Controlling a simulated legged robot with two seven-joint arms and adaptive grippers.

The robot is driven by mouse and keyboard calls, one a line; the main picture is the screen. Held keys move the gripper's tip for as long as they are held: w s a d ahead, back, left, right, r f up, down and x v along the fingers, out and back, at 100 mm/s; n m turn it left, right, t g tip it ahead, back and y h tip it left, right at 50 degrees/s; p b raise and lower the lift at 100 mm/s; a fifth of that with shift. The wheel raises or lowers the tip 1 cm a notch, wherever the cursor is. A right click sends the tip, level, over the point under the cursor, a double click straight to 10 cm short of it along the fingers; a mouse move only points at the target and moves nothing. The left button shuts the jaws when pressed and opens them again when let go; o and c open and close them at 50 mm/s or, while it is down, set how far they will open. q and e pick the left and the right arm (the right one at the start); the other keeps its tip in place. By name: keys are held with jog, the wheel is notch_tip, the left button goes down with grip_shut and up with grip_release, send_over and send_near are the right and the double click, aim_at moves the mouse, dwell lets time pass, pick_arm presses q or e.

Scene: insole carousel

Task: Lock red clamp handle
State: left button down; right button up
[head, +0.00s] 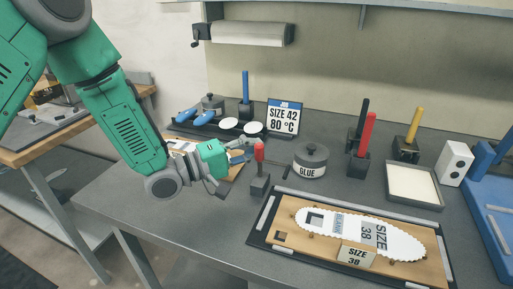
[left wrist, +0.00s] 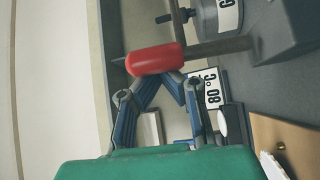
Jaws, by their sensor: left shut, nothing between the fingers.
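A small red clamp handle (head: 259,152) stands upright on a dark block (head: 260,186) left of the glue jar. In the left wrist view the red handle (left wrist: 155,58) sits at the end of a grey rod that runs to its dark block (left wrist: 287,28). My left gripper (head: 246,144) is just left of the red handle, shut with nothing held. In the left wrist view its blue-grey fingers reach up to the handle, which hides the fingertips. I cannot tell whether they touch it. My right gripper is not in view.
The glue jar (head: 311,160) stands right of the handle. Black (head: 363,112), red (head: 368,130) and yellow (head: 415,124) tools stand in holders farther right. A wooden board (head: 283,251) with a white insole blank (head: 400,241) lies in front. A size sign (head: 284,116) stands behind.

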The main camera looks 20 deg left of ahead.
pick_arm(q)
jog(key=s+m, duration=0.1)
jog(key=s+f+m+t+h+b, duration=0.1)
jog(key=s, duration=0.1)
jog(key=s+m+h+b, duration=0.1)
jog(key=s, duration=0.1)
jog(key=shift+a+f, duration=0.2)
jog(key=shift+f, duration=0.1)
jog(key=shift+a+f, duration=0.1)
jog(key=shift+a, duration=0.3)
jog(key=shift+d, duration=0.15)
dwell(0.3)
jog(key=shift+r, duration=0.3)
notch_tip(320, 180, up, 9)
send_over(260, 155)
jog(key=s+a, duration=0.3)
jog(key=shift+w+a+r, duration=0.1)
jog(key=shift+w+r, duration=0.05)
jog(key=shift+w, duration=0.05)
